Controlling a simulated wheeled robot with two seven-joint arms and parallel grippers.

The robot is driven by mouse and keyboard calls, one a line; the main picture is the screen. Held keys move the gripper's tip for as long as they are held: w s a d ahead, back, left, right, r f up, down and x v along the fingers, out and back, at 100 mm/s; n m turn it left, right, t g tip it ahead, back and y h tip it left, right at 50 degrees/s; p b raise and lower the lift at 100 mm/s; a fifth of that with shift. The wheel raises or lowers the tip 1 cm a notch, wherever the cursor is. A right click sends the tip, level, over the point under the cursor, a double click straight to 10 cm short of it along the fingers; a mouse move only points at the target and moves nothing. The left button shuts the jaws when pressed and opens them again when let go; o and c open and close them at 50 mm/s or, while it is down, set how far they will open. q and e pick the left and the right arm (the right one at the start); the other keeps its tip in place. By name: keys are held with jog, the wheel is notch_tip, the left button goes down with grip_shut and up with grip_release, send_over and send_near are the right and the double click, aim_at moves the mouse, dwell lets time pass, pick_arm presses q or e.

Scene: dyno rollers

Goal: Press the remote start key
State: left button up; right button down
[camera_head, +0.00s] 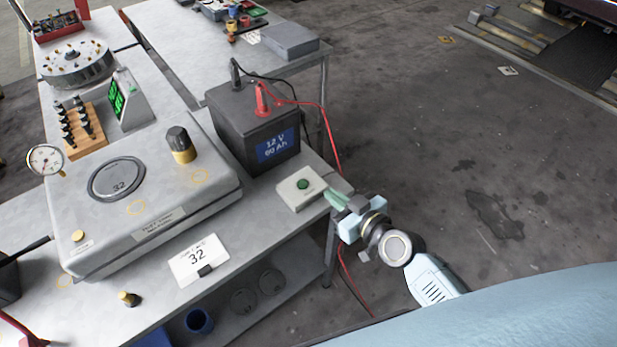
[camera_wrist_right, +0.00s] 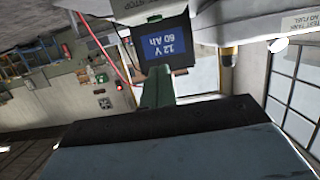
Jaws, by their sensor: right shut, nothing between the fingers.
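The remote start key is a round green button (camera_head: 303,184) on a small pale box (camera_head: 289,198) at the right edge of the metal bench, in front of the battery. Part of a pale box (camera_wrist_right: 128,10) with lettering also shows at the top of the right wrist view. My right gripper (camera_head: 332,196) is just right of the box, at the bench edge, with its green fingers shut and empty, pointing toward the box. Its fingers (camera_wrist_right: 160,86) show in the right wrist view. I cannot tell whether they touch the box. My left gripper is out of view.
A dark battery (camera_head: 228,128) with red and black clamps stands behind the box. Its red cable (camera_head: 327,130) hangs down close to my right gripper. Floor is open at right.

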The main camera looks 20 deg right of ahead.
jog(key=shift+r, duration=0.45)
jog(key=shift+w, duration=0.15)
send_over(308, 191)
notch_tip(308, 191, down, 2)
jog(key=shift+f, duration=0.25)
notch_tip(308, 191, down, 3)
jog(key=shift+r+b, duration=0.1)
jog(key=shift+b, duration=1.05)
jog(key=shift+f+b, duration=0.45)
jog(key=shift+f, duration=0.2)
